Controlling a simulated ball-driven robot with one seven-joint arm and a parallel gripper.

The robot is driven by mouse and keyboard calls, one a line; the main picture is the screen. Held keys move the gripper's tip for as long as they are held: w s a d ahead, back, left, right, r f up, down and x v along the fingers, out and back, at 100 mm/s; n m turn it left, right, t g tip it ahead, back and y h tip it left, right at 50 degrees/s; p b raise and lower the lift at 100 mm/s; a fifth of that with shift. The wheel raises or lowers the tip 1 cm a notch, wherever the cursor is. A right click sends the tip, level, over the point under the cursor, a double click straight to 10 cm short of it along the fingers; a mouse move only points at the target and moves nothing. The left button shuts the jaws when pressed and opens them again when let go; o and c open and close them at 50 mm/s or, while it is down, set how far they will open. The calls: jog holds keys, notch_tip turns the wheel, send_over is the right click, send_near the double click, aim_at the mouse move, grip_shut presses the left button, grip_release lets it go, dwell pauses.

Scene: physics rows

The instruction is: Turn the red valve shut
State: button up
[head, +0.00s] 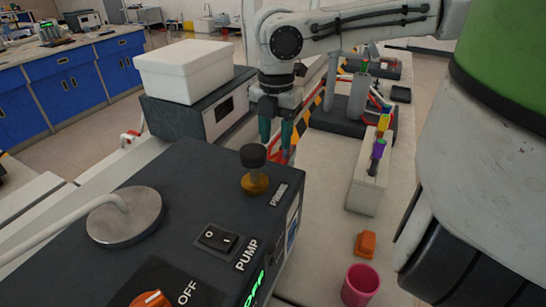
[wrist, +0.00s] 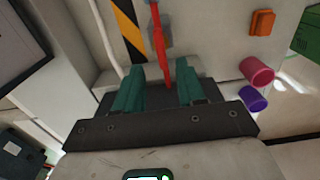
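The red valve shows in the wrist view as a long thin red handle (wrist: 160,45) on a grey body, beside a black-and-yellow striped strip. Its near tip appears between the two green fingers of my gripper (wrist: 158,80). The fingers stand apart, with a gap on both sides of the red handle, and I see no contact. In the head view my gripper (head: 276,143) points down behind the dark pump box, and red parts (head: 284,158) show just below and beside its fingers. Most of the valve is hidden there by the gripper and the box.
The dark pump box (head: 160,195) fills the front left, with a brass-and-black knob (head: 255,172) on top. A white bin (head: 184,70) stands on another unit behind. A pink cup (head: 360,286), an orange block (head: 365,244) and a pale rack (head: 369,180) are on the bench at right.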

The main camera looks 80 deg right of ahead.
notch_tip(320, 180, down, 6)
jog(key=shift+r+b, duration=0.15)
jog(key=shift+b, duration=0.4)
jog(key=shift+s, duration=0.1)
grip_shut()
